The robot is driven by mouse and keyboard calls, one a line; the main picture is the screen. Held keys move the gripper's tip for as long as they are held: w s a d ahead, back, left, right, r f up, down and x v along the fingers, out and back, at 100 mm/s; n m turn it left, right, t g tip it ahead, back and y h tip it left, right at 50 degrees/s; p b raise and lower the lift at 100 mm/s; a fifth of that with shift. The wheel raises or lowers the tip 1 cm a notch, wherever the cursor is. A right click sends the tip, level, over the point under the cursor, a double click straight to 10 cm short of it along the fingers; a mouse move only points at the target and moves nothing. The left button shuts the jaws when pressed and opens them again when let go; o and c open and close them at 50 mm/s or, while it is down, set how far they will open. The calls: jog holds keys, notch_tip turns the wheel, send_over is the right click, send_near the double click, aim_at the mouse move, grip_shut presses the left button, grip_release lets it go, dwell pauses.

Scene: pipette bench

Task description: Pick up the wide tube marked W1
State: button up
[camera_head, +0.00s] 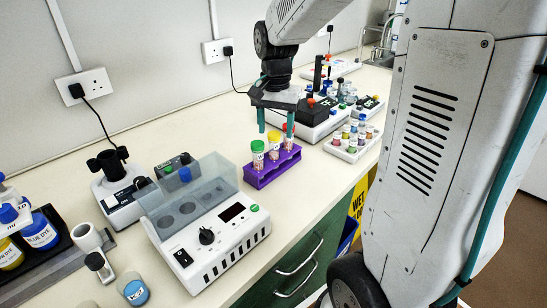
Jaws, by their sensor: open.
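A purple rack (262,178) stands near the middle of the bench and holds three wide tubes upright. They are a green-capped tube (258,157), a yellow-capped tube (274,151) and a red-capped tube (288,143). Their small labels are too small to read, so I cannot tell which is W1. My gripper (276,119) points down over the rack, with its jaws apart and nothing between them. One finger is above the green cap's side and the other overlaps the red cap in the picture. I cannot tell whether it touches.
A grey-white device with a clear lid (193,194) stands left of the rack. A white tray of small capped vials (350,155) is to the right. Blue and yellow dye bottles (41,234) stand far left. Bare bench (190,135) lies behind the rack.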

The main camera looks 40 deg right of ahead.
aim_at(274, 133)
jog(key=f, duration=0.5)
jog(key=shift+w+a, duration=0.1)
jog(key=shift+w, duration=0.1)
grip_shut()
